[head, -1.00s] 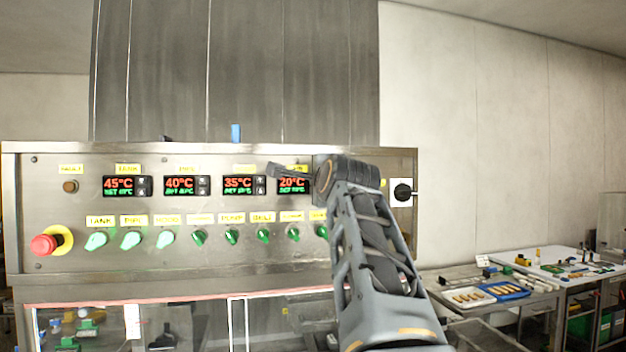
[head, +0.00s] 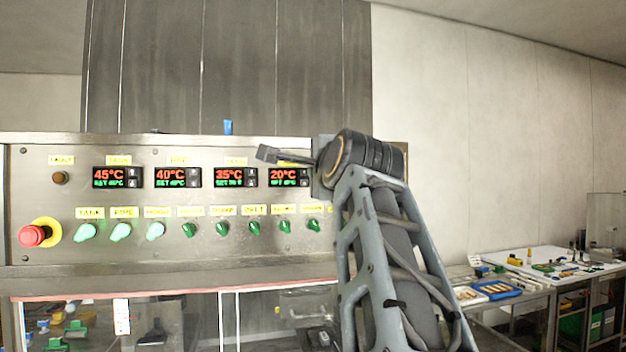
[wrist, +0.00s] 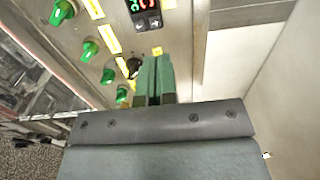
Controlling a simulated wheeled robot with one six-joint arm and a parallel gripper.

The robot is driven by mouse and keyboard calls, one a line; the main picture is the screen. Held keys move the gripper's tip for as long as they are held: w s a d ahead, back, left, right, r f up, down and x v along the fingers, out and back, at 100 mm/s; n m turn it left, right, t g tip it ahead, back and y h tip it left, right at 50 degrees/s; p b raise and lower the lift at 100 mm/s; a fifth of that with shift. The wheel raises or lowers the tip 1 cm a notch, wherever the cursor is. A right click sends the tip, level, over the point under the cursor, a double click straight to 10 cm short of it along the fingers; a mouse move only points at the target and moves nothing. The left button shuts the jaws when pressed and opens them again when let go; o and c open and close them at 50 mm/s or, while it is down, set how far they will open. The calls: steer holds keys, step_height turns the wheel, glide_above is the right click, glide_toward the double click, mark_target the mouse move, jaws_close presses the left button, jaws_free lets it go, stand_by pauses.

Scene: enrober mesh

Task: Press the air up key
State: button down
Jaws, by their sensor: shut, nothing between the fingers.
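The rightmost display (head: 290,177) on the steel panel reads 20°C, with two small dark keys at its right side; the upper key (head: 303,173) is tiny here. Its yellow label is partly hidden behind my gripper (head: 268,154), so I cannot read it. In the wrist view both keys show at the top, the up key (wrist: 155,21) on the right. My gripper is shut and empty, its fingers (wrist: 155,78) pointing toward the panel below those keys in the wrist picture. In the head view the fingertips overlap the area just above the display. No contact shows.
A row of green knobs (head: 221,229) runs under the displays. A red emergency button (head: 33,236) is at the far left. The steel panel (head: 140,250) is otherwise flat. A table (head: 540,262) with trays stands to the right.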

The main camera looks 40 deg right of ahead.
steer(key=b+v, duration=0.1)
steer(key=v, duration=0.4)
steer(key=shift+s+a+r, duration=0.15)
steer(key=shift+s+a, duration=0.05)
steer(key=shift+a, duration=0.1)
steer(key=shift+w, duration=0.15)
stand_by(3.1)
